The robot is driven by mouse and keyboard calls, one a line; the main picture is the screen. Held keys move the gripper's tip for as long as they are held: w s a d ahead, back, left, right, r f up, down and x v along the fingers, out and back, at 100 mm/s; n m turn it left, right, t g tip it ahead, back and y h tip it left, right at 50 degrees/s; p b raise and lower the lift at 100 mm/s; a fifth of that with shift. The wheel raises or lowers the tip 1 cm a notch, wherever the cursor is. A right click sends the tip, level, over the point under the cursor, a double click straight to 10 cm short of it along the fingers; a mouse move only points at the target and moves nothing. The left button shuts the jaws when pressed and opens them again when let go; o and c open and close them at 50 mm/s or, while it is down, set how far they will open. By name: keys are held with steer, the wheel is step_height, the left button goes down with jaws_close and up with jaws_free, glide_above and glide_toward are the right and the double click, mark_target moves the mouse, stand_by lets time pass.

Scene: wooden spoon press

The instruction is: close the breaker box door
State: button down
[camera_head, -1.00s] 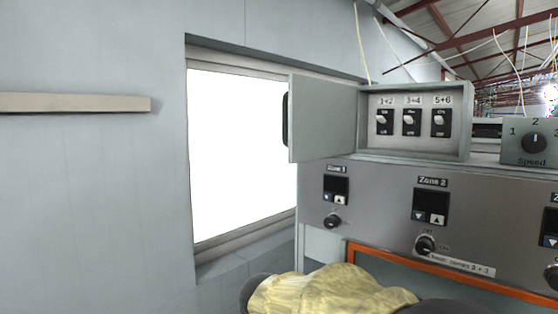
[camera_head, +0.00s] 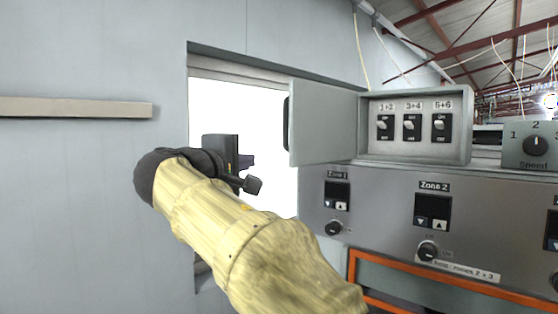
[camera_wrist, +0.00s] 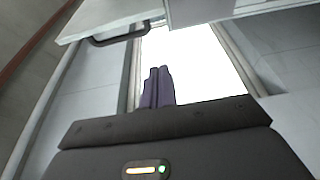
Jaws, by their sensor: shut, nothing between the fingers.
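The breaker box door (camera_head: 325,125) is a grey panel that stands open, swung out to the left of the breaker box (camera_head: 465,125). Its dark handle (camera_head: 287,122) is on the door's left edge. Three switches show inside the box. My gripper (camera_head: 246,162) is to the left of the door and a little lower, in front of the bright window, apart from the door. In the wrist view my gripper's purple fingers (camera_wrist: 158,85) are together and empty. The handle (camera_wrist: 122,38) shows above and left of them there.
The grey control panel (camera_head: 385,200) with zone displays and knobs lies below the box. A speed dial box (camera_head: 530,145) stands to its right. An orange frame (camera_head: 430,278) is below the panel. A ledge (camera_head: 75,107) juts from the left wall.

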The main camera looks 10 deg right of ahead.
steer(key=w+d+p, duration=0.5)
steer(key=d+p, duration=0.1)
steer(key=d, duration=0.2)
stand_by(0.5)
steer(key=shift+s, duration=0.15)
steer(key=shift+d+f+b, duration=0.1)
steer(key=shift+d+b, duration=0.1)
steer(key=shift+b, duration=0.1)
